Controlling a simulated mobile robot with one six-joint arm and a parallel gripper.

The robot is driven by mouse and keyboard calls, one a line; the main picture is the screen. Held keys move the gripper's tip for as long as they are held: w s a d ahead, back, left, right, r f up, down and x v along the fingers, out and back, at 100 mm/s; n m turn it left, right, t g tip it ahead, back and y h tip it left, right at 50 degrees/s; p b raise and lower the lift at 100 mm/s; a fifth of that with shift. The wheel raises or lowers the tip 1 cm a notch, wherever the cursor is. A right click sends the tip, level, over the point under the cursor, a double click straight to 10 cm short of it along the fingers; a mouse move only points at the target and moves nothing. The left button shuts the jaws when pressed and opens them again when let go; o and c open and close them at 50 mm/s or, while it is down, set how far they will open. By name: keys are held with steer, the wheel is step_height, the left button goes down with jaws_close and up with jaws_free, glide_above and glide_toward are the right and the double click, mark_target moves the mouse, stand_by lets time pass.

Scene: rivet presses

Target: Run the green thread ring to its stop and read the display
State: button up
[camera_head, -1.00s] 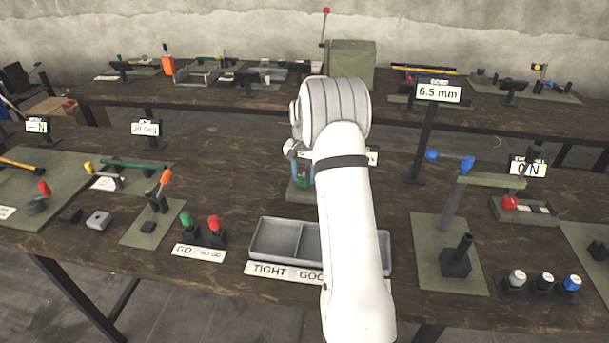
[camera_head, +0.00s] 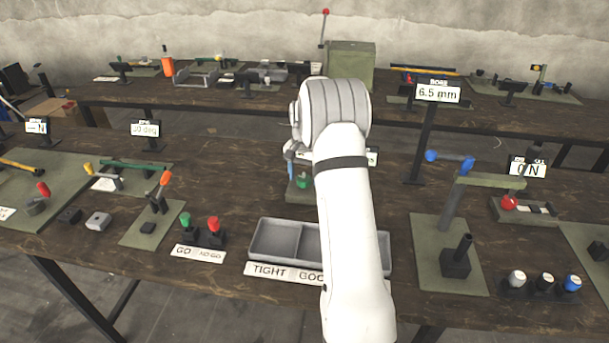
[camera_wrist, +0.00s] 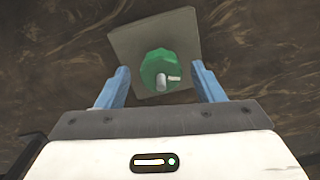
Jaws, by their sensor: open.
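The green thread ring (camera_wrist: 160,65) sits on a grey stud on a square olive plate (camera_wrist: 125,45) in the wrist view. It has a faceted rim and a pale mark on its right side. My gripper (camera_wrist: 160,68) is open, its blue fingers on either side of the ring, with gaps visible on both sides. How far the fingertips stand above the ring is hard to tell. In the head view the ring (camera_head: 302,181) shows partly below my gripper (camera_head: 292,156). A white display edge (camera_head: 372,156) shows behind my arm; its reading is hidden.
A grey divided tray (camera_head: 274,238) labelled TIGHT and GOOD stands in front of the ring's plate. Green and red gauges (camera_head: 200,235) stand to its left. A tall display (camera_head: 438,92) reading 6.5 mm and a blue-ended press (camera_head: 450,190) stand to the right.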

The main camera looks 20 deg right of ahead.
mark_target(304, 178)
step_height(304, 178, up, 8)
steer(key=shift+f+b, duration=0.1)
steer(key=shift+b, duration=0.2)
stand_by(0.3)
stand_by(0.9)
